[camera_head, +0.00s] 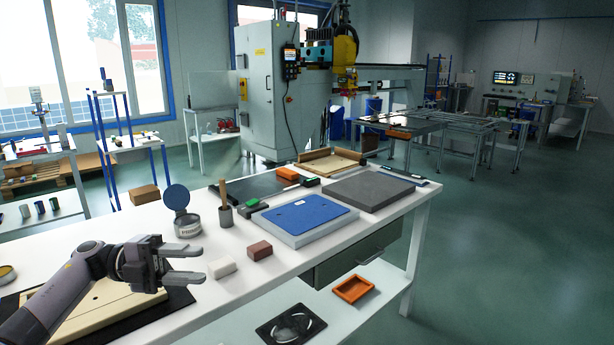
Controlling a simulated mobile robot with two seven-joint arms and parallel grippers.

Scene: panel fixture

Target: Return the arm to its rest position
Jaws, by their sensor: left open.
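My left arm comes in from the lower left. My left gripper (190,264) is open, its two metal fingers pointing right with a gap between them. The gripper looks empty. It is over the near left part of the white workbench (330,236), above or beside a beige panel fixture (103,309) on a dark mat. The arm and gripper hide part of the fixture. A white block (221,267) lies just right of the fingertips and appears apart from them. My right gripper is not in view.
A red-brown block (259,250), an open tin (188,226) with its blue lid raised, and a cup with a wooden handle (225,214) stand nearby. A blue panel (304,213) and a grey slab (368,188) lie farther right. An orange tray (353,288) sits on the lower shelf.

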